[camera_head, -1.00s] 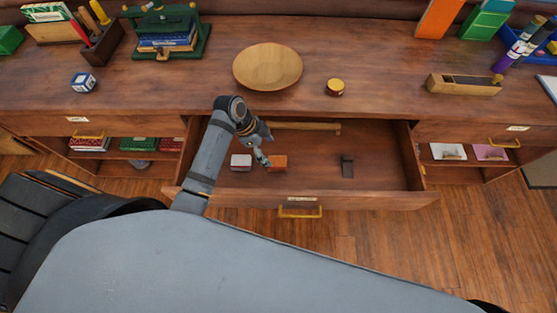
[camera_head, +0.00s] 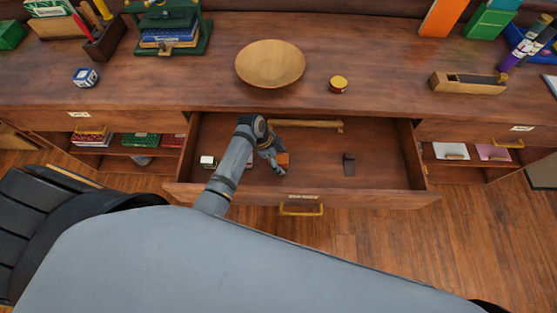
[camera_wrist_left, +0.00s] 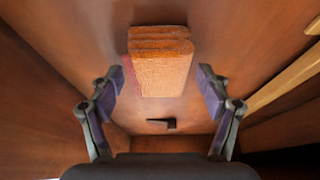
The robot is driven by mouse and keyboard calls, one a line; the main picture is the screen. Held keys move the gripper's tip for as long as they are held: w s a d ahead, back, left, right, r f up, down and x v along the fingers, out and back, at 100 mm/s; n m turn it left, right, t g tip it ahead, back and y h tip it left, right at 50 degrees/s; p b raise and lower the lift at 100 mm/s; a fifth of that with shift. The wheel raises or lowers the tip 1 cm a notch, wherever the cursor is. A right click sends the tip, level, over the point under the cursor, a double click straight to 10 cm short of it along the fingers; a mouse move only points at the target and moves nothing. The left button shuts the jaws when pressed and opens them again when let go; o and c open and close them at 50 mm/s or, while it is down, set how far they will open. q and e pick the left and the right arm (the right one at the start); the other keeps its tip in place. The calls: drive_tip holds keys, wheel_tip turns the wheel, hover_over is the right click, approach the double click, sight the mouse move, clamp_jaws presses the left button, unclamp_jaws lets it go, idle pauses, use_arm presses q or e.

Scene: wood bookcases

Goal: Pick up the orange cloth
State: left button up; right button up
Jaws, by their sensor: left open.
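The orange cloth (camera_head: 283,160) is a small folded block lying in the open drawer (camera_head: 385,175). In the left wrist view the cloth (camera_wrist_left: 160,62) shows its layered folds, at the upper middle between my two fingers. My left gripper (camera_wrist_left: 162,90) is open, with a finger on either side of the cloth and visible room between. In the head view my left gripper (camera_head: 276,158) is at the cloth, over the drawer, and covers part of it. My right gripper is not in view.
The drawer also holds a wooden rod (camera_head: 310,124) at its back, a dark small block (camera_head: 349,163) to the right and a pale small block (camera_head: 208,162) to the left. A wooden bowl (camera_head: 270,64) and a round yellow-lidded tin (camera_head: 339,84) stand on the desktop above.

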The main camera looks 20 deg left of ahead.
sight(281, 159)
use_arm(q)
drive_tip(key=c, duration=1.2)
wheel_tip(281, 159, up, 10)
drive_tip(key=shift+p, duration=0.35)
drive_tip(key=o, duration=0.6)
drive_tip(key=shift+c, duration=0.2)
drive_tip(key=c, duration=0.5)
